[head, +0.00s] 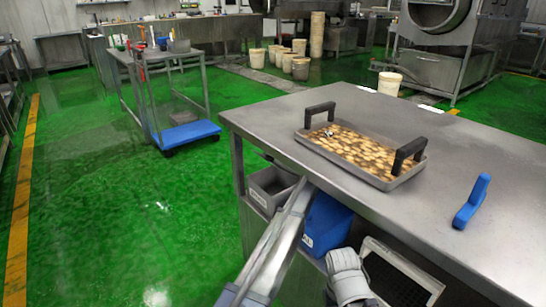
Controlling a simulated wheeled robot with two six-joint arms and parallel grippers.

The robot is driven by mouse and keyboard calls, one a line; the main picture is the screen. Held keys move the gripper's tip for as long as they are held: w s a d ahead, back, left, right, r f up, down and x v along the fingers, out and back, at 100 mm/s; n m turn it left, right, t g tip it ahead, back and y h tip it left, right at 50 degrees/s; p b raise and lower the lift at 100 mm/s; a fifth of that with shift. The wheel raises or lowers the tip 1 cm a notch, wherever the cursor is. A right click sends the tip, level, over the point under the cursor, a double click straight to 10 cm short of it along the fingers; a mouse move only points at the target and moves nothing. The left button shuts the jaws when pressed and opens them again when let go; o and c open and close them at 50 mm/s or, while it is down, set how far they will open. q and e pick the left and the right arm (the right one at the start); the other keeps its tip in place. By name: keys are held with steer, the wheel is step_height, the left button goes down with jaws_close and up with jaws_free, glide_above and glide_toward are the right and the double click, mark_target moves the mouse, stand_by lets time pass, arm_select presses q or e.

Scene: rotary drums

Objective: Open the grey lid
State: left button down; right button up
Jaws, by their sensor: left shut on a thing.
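Under the table's near left edge, a grey bin (264,190) shows on the shelf, with a pale label on its front. A grey lid (277,161) seems to show as a narrow dark strip above it, mostly hidden by the table edge. My left arm slants up from the lower left to this spot. My left gripper (299,184) is at its far end, small and partly hidden, shut on what looks like the lid's edge. A pale grey part of mine, seemingly of the right arm, shows at the bottom middle; its fingers are not clear.
A steel table (450,130) carries a tray (385,183) of round golden pieces with black handles, and a blue object (471,202). A blue bin (325,224) and a white-framed crate (434,286) are below. A cart (188,133) stands left on open green floor.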

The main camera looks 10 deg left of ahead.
arm_select(q)
steer(key=shift+s+a, duration=0.1)
steer(key=shift+s, duration=0.05)
steer(key=c, duration=0.8)
jaws_free()
